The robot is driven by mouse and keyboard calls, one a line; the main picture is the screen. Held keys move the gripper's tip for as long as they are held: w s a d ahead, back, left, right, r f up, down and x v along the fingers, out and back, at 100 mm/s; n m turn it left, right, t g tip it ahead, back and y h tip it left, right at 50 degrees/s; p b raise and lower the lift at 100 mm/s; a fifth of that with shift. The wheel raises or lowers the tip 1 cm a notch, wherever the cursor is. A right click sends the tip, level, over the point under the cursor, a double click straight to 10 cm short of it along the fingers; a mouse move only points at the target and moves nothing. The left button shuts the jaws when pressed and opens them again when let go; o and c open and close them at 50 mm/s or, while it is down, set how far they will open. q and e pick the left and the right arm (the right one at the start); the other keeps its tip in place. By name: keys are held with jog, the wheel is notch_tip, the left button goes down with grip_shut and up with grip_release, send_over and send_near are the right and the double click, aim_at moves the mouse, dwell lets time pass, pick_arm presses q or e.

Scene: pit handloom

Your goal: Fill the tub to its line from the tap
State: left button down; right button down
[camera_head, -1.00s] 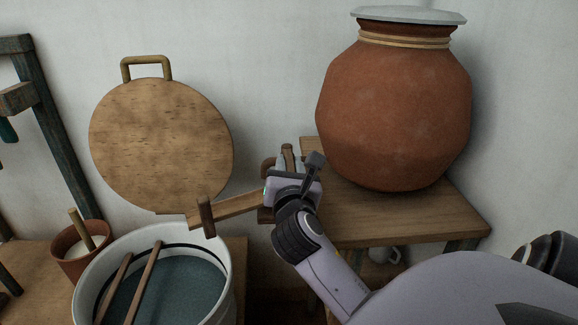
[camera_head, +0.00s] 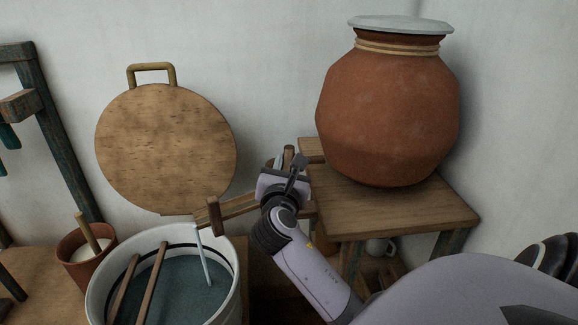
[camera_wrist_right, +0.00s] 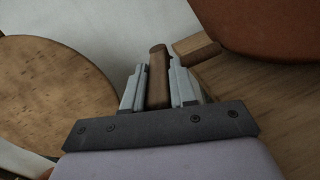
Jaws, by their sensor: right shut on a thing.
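The white tub (camera_head: 92,302) stands at the lower left with dark water (camera_head: 190,290) inside. A dark line (camera_head: 150,249) runs around its inner wall, and the water surface lies below it. My right gripper (camera_head: 287,160) is shut on the upright wooden tap handle (camera_wrist_right: 158,80), between both fingers in the right wrist view. My left gripper is not in view.
A big clay jar (camera_head: 390,120) with a grey lid stands on a wooden stand (camera_head: 400,215) at the right. A round wooden board (camera_head: 165,150) leans on the wall. A small clay pot (camera_head: 75,262) is left of the tub. A dark frame (camera_head: 55,130) stands far left.

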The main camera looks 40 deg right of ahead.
jog(key=shift+w+a+m+g+h+p, duration=0.15)
jog(key=shift+w+m+g+h+p, duration=0.1)
jog(key=shift+m+g+h, duration=0.25)
jog(key=shift+w+a+m+g+h+p, duration=0.2)
jog(key=shift+m+g+h, duration=0.1)
jog(key=shift+g, duration=0.3)
jog(key=shift+w+a+m+g+h, duration=0.15)
jog(key=shift+w+m+g+h, duration=0.35)
jog(key=shift+m+g, duration=0.7)
jog(key=shift+w+a+m+g+h, duration=0.2)
jog(key=shift+w+m+g+h, duration=0.45)
jog(key=shift+g, duration=1)
jog(key=shift+w+a+m+g+h, duration=0.15)
jog(key=shift+w+m+g+h, duration=0.2)
jog(key=shift+m+g, duration=0.9)
jog(key=shift+g, duration=0.3)
jog(key=c, duration=0.9)
grip_release()
jog(key=a, duration=0.7)
jog(key=shift+s+b, duration=0.15)
jog(key=shift+b, duration=0.3)
